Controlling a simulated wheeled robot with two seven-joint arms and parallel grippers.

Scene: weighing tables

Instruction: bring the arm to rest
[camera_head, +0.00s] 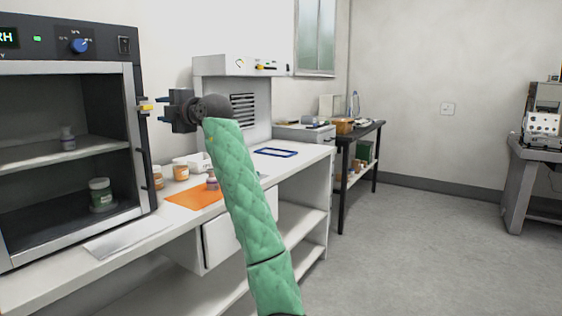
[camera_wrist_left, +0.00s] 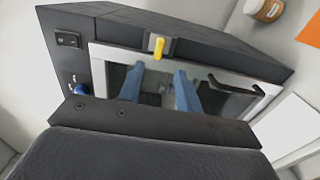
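My left arm, in a green quilted sleeve (camera_head: 243,190), reaches up from the bottom of the head view. Its gripper (camera_head: 158,107) is beside the upper right edge of a dark cabinet (camera_head: 110,48). In the left wrist view the two blue fingers (camera_wrist_left: 158,88) stand apart with nothing held between them. A yellow knob (camera_wrist_left: 158,46) on the cabinet's dark frame lies just beyond the fingertips; it also shows in the head view (camera_head: 146,107). Whether the fingers touch the cabinet, I cannot tell. My right gripper is not in view.
The white bench (camera_head: 120,246) holds small jars (camera_head: 181,172), an orange mat (camera_head: 195,196) and a blue frame (camera_head: 276,152). A grey instrument (camera_head: 205,92) stands behind the gripper. Floor (camera_head: 410,240) is clear to the right.

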